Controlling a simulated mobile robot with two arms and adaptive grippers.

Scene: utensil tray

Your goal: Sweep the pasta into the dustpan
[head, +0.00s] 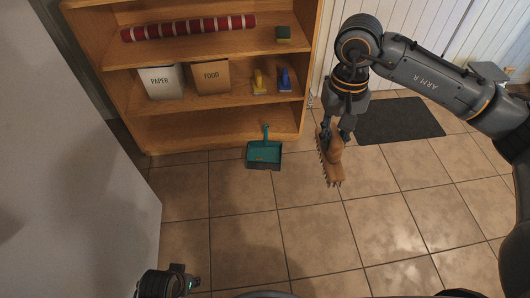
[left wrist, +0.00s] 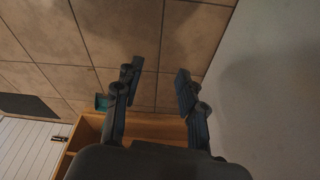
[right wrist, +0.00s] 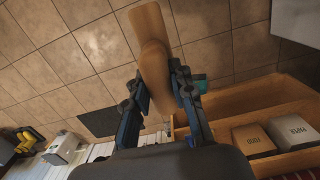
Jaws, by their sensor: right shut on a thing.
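A teal dustpan (head: 264,148) lies on the tiled floor in front of the shelf, its handle toward the shelf. Small brownish bits show in its pan, too small to tell for sure as pasta. My right gripper (head: 341,133) is shut on a wooden brush (head: 331,160) with dark bristles, right of the dustpan and apart from it. The brush also shows between the fingers in the right wrist view (right wrist: 152,45). My left gripper (left wrist: 161,75) is open and empty; in the head view only part of it shows at the bottom left. No loose pasta can be made out on the floor.
A wooden shelf (head: 216,126) stands behind the dustpan, holding a paper box (head: 161,82), a food box (head: 211,78) and small items. A dark mat (head: 398,120) lies at the right. A pale wall or panel (head: 75,185) bounds the left. The middle floor is clear.

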